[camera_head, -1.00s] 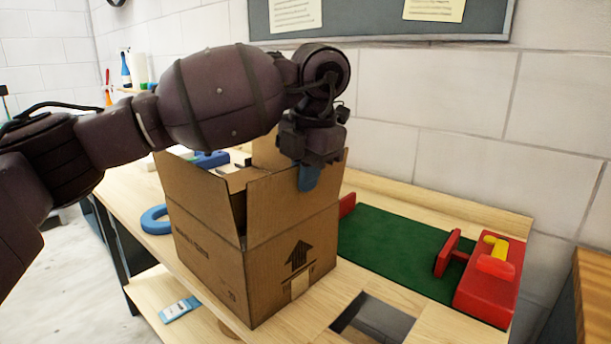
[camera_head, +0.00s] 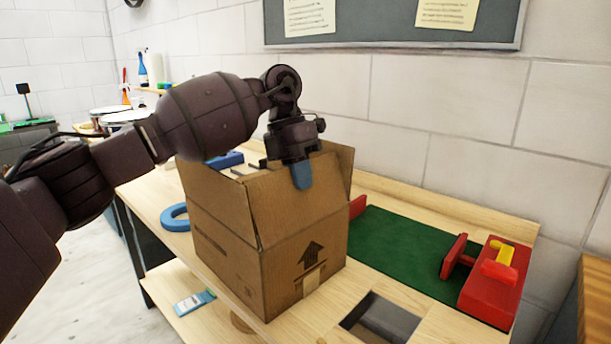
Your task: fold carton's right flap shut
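The brown cardboard carton (camera_head: 228,250) stands upright on the wooden bench, its top open. Its flap on the right-hand front side (camera_head: 270,205), above the printed arrow, stands up from the fold. The flap on the left side (camera_head: 215,200) also stands up. My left gripper (camera_head: 302,176) points down at the right-hand flap's upper edge. One blue fingertip shows in front of that flap's outer face; I cannot tell whether it touches. The other finger is hidden, so the opening between them does not show. My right gripper is out of view.
A blue ring (camera_head: 175,218) lies left of the carton. Right of it are a green mat (camera_head: 400,252) and a red fixture (camera_head: 490,298) with a yellow handle. A rectangular opening (camera_head: 382,318) is cut in the bench in front. A wall stands behind.

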